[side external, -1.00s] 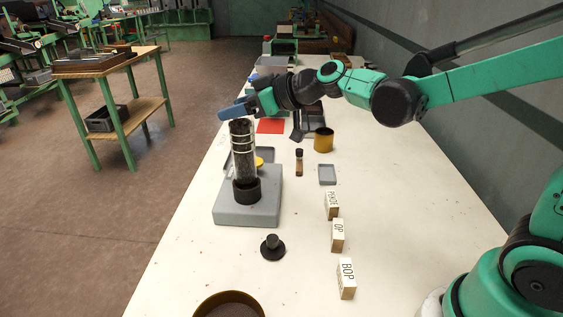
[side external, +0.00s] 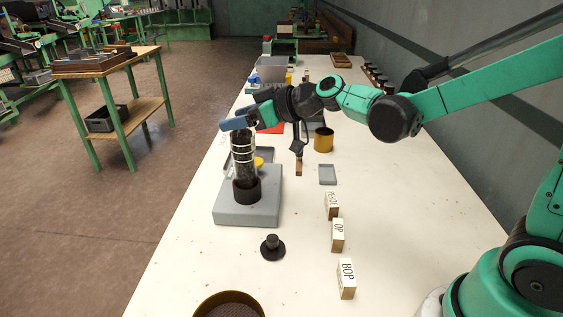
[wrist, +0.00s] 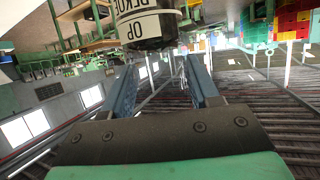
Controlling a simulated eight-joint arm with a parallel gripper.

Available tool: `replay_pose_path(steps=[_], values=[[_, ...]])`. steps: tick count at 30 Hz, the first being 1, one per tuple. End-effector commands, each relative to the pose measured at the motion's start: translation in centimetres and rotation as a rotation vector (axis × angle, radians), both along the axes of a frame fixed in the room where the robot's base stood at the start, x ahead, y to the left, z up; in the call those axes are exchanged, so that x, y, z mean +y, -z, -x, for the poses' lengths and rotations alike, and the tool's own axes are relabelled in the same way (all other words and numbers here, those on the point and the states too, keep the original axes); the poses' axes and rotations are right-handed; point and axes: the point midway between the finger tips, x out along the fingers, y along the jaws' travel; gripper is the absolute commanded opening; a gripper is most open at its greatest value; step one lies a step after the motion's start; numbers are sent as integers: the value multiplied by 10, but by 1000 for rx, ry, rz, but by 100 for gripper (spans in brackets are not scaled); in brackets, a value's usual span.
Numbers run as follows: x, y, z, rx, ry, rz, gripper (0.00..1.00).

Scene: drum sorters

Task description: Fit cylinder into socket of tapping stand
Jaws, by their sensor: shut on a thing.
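The clear cylinder (side external: 243,154), with pale bands and dark contents, stands about upright in the black socket (side external: 247,190) of the grey tapping stand (side external: 263,208). Its lower end is inside the socket ring and hidden. My gripper (side external: 236,124) is shut on the cylinder at its top, with the blue fingers about level. In the wrist view, the blue fingers of my gripper (wrist: 160,65) reach up to the cylinder (wrist: 147,27), which shows a dark rim and a white label with black letters. The socket is not seen in the wrist view.
A black knobbed weight (side external: 272,248) and a brass-rimmed round container (side external: 229,305) are at the front. Lettered blocks (side external: 338,236), a small grey tray (side external: 327,174) and a brass cup (side external: 323,139) are to the right. A grey tray (side external: 262,157) lies behind the stand. Bare table lies right of the blocks.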

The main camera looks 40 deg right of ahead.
Motion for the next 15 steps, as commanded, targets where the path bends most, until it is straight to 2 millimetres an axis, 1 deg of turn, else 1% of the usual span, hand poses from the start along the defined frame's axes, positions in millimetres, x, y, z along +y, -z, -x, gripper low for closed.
replay_pose_path(steps=[15], values=[[0, 10, 0, 0, 0, 0, 0]])
